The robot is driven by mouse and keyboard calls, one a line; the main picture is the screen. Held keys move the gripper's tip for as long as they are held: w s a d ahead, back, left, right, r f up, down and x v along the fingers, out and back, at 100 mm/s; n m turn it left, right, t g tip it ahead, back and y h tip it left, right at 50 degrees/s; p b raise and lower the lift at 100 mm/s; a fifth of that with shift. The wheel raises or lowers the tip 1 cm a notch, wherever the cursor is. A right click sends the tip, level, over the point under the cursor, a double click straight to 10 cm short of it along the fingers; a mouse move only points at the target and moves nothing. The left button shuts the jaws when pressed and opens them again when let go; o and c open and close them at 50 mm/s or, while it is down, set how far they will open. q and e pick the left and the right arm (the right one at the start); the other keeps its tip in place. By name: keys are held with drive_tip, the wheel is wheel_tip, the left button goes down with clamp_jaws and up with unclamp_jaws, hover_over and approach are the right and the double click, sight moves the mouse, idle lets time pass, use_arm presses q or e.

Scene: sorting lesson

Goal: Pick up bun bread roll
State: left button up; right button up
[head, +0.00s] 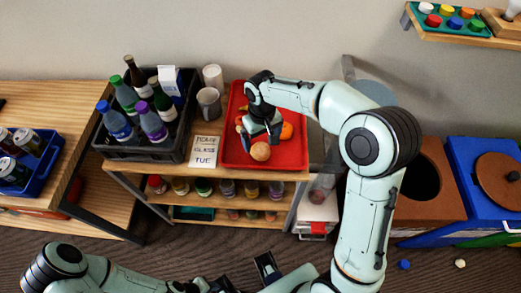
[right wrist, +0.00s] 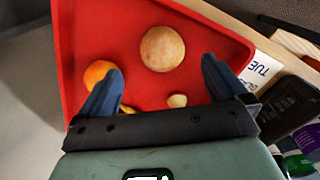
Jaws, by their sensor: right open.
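The bun bread roll (head: 260,152) is round and tan-brown and lies near the front of the red tray (head: 235,155) on the wooden shelf top. In the right wrist view the bun (right wrist: 162,49) lies beyond the fingertips, between their lines, not held. My right gripper (head: 261,135) is open and empty above the tray, just behind the bun in the head view; its two blue fingers (right wrist: 162,72) stand apart in the wrist view. My left gripper (head: 267,268) shows only in part at the bottom of the head view, and its jaws are unclear.
An orange (right wrist: 98,74) and a small pale item (right wrist: 177,101) share the tray. A "TUE" card (head: 205,151), white mugs (head: 209,103) and a dark crate of bottles (head: 128,152) stand left of it. Bins (head: 483,180) stand on the right.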

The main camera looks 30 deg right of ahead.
sight(261, 147)
drive_tip(key=shift+w+a+f, duration=0.1)
drive_tip(key=shift+a+f, duration=0.05)
drive_tip(key=shift+f, duration=3)
drive_tip(key=c, duration=1.1)
